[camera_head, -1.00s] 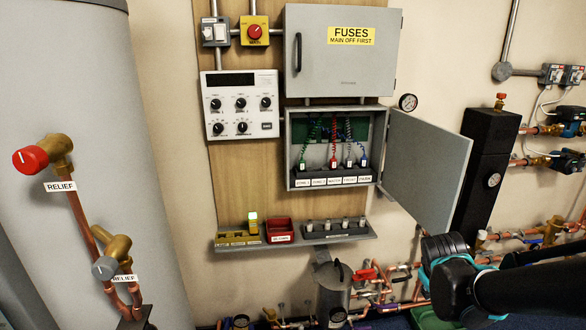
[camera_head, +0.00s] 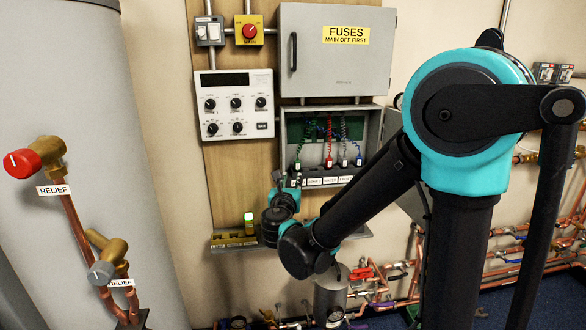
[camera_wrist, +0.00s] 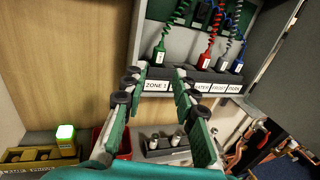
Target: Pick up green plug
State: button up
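The green plug (camera_wrist: 159,54) stands upright at the left end of a dark row of sockets, above the ZONE 1 label, in the open grey box. Its coiled green cord rises from it. In the head view the green plug (camera_head: 297,167) shows small at the box's left side. My gripper (camera_wrist: 162,68) is open, with nothing between its fingers. In the wrist view its two fingertips lie to either side of the green plug and a little below it; I cannot tell how far short of it they are.
A red plug (camera_wrist: 204,60) and a blue plug (camera_wrist: 237,66) stand to the right in the row. The box's open door (camera_wrist: 280,60) is at the right. Below are a yellow holder with a green-lit block (camera_wrist: 65,132), a red bin (camera_wrist: 123,150) and a grey rack (camera_wrist: 160,157).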

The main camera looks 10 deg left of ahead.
aim_at(297, 164)
jog(key=w, duration=1.1)
jog(key=shift+d+f, duration=0.1)
jog(key=shift+d, duration=0.05)
jog(key=shift+w+f, duration=0.25)
jog(key=shift+w, duration=1.1)
jog(key=shift+w+f, duration=0.25)
jog(key=shift+w, duration=1.05)
grip_shut()
